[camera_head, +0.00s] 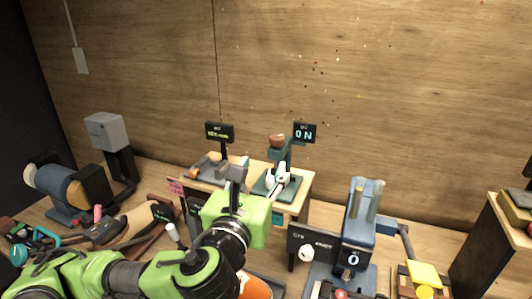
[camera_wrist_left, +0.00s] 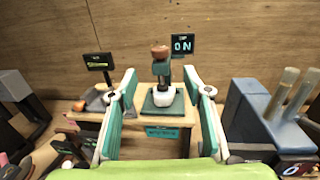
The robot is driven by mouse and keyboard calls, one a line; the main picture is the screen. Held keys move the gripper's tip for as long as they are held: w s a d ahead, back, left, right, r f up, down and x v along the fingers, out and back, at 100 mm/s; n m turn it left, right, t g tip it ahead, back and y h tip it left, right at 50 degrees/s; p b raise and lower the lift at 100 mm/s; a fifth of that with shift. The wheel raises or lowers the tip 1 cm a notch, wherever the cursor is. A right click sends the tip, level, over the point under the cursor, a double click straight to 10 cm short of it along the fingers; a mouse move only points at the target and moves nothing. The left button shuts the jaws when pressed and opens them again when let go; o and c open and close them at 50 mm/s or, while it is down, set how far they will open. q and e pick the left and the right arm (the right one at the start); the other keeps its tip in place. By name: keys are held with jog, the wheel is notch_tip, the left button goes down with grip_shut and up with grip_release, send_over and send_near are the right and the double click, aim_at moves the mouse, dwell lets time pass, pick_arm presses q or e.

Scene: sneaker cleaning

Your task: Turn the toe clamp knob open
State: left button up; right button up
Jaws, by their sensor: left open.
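A green clamp stand (camera_head: 285,158) on a green base stands on a small raised wooden table, under a sign reading ON. It has a brown round knob (camera_head: 278,140) on top and a white piece (camera_head: 277,179) lower down. In the left wrist view, the brown knob (camera_wrist_left: 160,51) and the white piece (camera_wrist_left: 164,96) show between my fingers, beyond them. My left gripper (camera_head: 239,175) is open and empty, in front of the stand and to its left. Its two fingers also show in the left wrist view (camera_wrist_left: 160,84). My right gripper is not in view.
A grey device with a lit sign (camera_head: 220,132) sits left of the stand. A blue-grey machine (camera_head: 360,225) with upright rods and a black panel (camera_head: 312,247) stand to the right.

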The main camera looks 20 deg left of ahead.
pick_arm(q)
send_near(275, 142)
jog(key=w, duration=0.2)
jog(key=w+p, duration=0.1)
jog(key=w, duration=0.1)
jog(key=w+p, duration=0.1)
jog(key=w, duration=0.2)
jog(key=w+p, duration=0.1)
jog(key=w, duration=0.2)
jog(key=shift+w+a+r, duration=0.1)
jog(key=shift+w+a, duration=0.1)
jog(key=shift+a, duration=0.2)
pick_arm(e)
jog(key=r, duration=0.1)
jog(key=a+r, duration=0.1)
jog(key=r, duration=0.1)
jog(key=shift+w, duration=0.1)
pick_arm(q)
jog(key=c, duration=1.1)
